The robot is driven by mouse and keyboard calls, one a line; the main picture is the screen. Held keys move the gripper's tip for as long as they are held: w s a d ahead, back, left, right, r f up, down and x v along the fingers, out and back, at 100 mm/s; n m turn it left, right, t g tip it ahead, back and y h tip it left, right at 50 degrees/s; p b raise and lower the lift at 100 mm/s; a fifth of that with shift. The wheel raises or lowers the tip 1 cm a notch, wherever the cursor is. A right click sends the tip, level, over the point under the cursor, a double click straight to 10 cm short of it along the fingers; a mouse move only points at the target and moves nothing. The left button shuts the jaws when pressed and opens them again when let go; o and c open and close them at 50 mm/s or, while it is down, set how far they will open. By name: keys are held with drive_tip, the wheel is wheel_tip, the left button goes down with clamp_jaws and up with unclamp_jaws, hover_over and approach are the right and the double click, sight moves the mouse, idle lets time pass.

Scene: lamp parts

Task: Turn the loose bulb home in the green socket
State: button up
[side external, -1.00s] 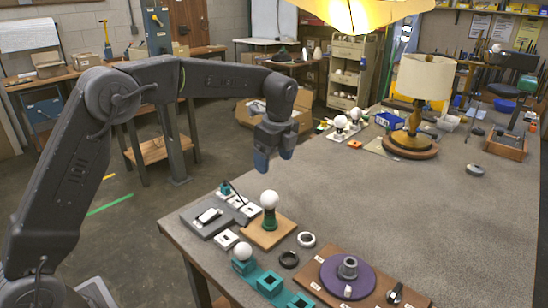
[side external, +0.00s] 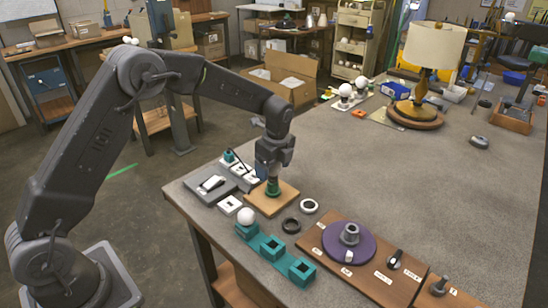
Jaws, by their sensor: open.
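The green socket (side external: 273,187) stands upright on a small wooden board (side external: 262,205) near the table's left edge. The gripper is open. The bulb in the green socket is hidden behind the fingers, so I cannot tell whether they touch it or how deep it sits.
A teal block strip (side external: 272,250) with another white bulb (side external: 246,216) lies in front. Black (side external: 291,225) and white (side external: 309,206) rings lie right of the board. A grey switch box (side external: 212,187) is at left. A purple disc (side external: 348,244) sits on a brown board. The table's middle is clear.

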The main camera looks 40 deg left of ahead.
drive_tip(key=shift+f, duration=0.1)
drive_tip(key=shift+c, duration=0.3)
drive_tip(key=c, duration=0.8)
drive_tip(key=m, duration=0.7)
drive_tip(key=shift+t, duration=0.4)
drive_tip(key=shift+c, duration=0.2)
drive_tip(key=m, duration=0.3)
drive_tip(key=m+h, duration=0.1)
drive_tip(key=m, duration=0.2)
drive_tip(key=shift+m+t, duration=0.3)
drive_tip(key=shift+m, duration=0.1)
drive_tip(key=o, duration=0.7)
